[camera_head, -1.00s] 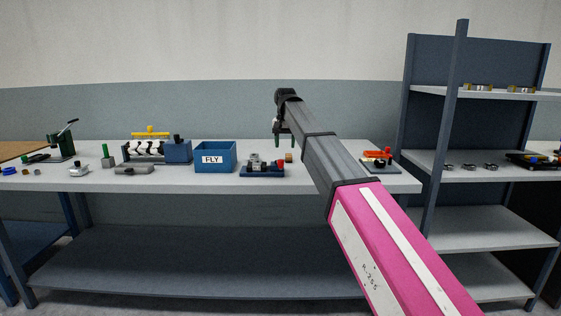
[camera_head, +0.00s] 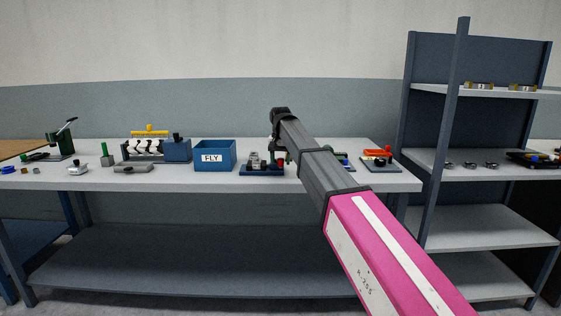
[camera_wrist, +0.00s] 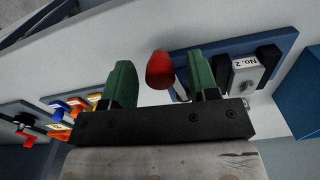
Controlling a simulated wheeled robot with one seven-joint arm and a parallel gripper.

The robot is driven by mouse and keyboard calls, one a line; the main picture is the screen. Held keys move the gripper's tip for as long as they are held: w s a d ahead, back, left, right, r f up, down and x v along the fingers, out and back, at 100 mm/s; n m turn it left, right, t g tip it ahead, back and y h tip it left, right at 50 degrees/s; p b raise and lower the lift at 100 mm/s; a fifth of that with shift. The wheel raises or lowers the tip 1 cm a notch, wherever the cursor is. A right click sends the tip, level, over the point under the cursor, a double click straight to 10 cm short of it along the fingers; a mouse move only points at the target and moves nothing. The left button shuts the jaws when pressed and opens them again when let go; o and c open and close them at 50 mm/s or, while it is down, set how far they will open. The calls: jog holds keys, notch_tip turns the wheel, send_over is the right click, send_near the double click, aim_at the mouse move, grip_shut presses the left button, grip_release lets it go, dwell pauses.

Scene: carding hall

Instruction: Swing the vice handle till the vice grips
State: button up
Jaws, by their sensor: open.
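The vice (camera_head: 262,173) stands on the bench right of the blue FLY box, on a dark blue base. In the wrist view its blue base (camera_wrist: 285,40) carries a grey block marked No. 2 (camera_wrist: 246,76) between two dark jaws. I cannot tell whether the jaws touch the block. The vice handle's red knob (camera_wrist: 160,70) shows between the two green fingers of my gripper (camera_wrist: 161,84). My gripper (camera_head: 279,155) is open above the vice's right end. The rest of the handle is mostly hidden behind a finger.
The blue FLY box (camera_head: 215,157) stands close on the left of the vice. On the right is a plate with a red-orange part (camera_head: 379,160). A shelf rack (camera_head: 425,130) stands past the bench's right end. My arm covers part of the bench right of the vice.

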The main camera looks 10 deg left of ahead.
jog(key=shift+f, duration=0.15)
jog(key=c, duration=0.7)
jog(key=shift+s+a+m, duration=0.2)
jog(key=shift+a+m, duration=0.6)
jog(key=shift+m, duration=0.3)
jog(key=shift+o, duration=0.8)
jog(key=shift+s+a, duration=0.1)
jog(key=shift+a, duration=0.05)
jog(key=o, duration=0.5)
jog(key=shift+o, duration=0.2)
